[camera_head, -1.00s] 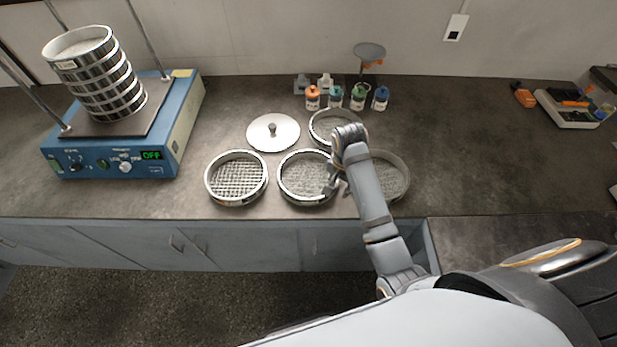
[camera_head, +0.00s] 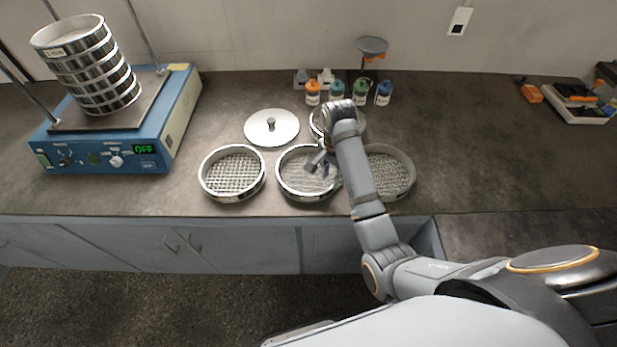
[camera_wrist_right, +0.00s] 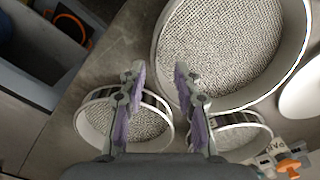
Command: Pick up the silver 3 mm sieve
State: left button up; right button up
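Several round silver sieves rest on the counter; I cannot read their size labels. The left sieve (camera_head: 233,174) has a coarse mesh. The middle sieve (camera_head: 298,181) has a finer mesh and shows large in the right wrist view (camera_wrist_right: 225,45). The right sieve (camera_head: 390,172) is partly behind my right arm; the back sieve (camera_head: 317,122) is mostly covered by it. My right gripper (camera_head: 318,168) is above the right part of the middle sieve. In the wrist view its two fingers (camera_wrist_right: 160,70) are apart with nothing between them. My left gripper is out of view.
A flat lid (camera_head: 271,128) with a knob lies behind the sieves. Small bottles (camera_head: 337,92) stand at the back. The blue shaker (camera_head: 120,145) with a sieve stack (camera_head: 92,68) is at the left. The counter right of the sieves is clear (camera_head: 470,150).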

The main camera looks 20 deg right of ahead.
aim_at(331, 187)
jog(key=f+b, duration=0.2)
jog(key=f, duration=0.1)
jog(key=f+b, duration=0.1)
jog(key=shift+s+f, duration=0.35)
jog(key=shift+s, duration=0.05)
jog(key=shift+f, duration=0.2)
jog(key=shift+w+r, duration=0.1)
jog(key=shift+r, duration=0.05)
grip_shut()
